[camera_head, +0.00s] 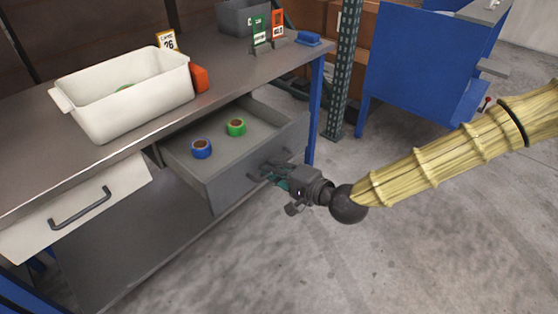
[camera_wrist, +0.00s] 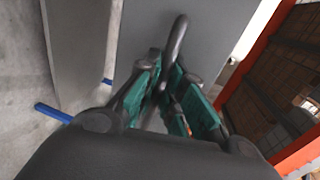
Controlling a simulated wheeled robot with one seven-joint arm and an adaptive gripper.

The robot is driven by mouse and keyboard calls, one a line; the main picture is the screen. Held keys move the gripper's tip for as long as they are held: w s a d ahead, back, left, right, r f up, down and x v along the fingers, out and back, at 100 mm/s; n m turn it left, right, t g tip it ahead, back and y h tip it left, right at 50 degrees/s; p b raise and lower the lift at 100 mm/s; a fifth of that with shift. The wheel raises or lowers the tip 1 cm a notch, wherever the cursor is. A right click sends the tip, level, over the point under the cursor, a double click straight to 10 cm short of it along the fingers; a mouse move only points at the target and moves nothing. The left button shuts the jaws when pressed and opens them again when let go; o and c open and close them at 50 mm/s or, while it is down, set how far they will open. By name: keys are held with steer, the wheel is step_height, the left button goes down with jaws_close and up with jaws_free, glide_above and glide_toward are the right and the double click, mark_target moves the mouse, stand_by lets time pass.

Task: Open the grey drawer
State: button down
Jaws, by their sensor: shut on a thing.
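The grey drawer (camera_head: 222,184) under the workbench stands pulled out, with its inside showing in the head view. A blue tape roll (camera_head: 202,149) and a green tape roll (camera_head: 236,127) lie in it. My gripper (camera_head: 270,178) is at the drawer's front, shut on its dark handle. In the wrist view the green-padded fingers (camera_wrist: 170,90) close around the handle bar (camera_wrist: 176,45), against the grey drawer front (camera_wrist: 215,40). The handle is partly hidden by the fingers.
A white drawer (camera_head: 80,205) with a dark handle is shut at the left. A white bin (camera_head: 125,95) stands on the bench (camera_head: 30,135). A blue machine (camera_head: 425,60) and a green post (camera_head: 343,70) stand behind. Bare floor lies at the front right.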

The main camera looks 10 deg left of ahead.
steer(key=shift+s+d, duration=0.1)
steer(key=shift+d, duration=0.25)
steer(key=c, duration=1.5)
jaws_free()
steer(key=shift+s, duration=0.1)
steer(key=shift+v, duration=6)
steer(key=shift+f, duration=0.2)
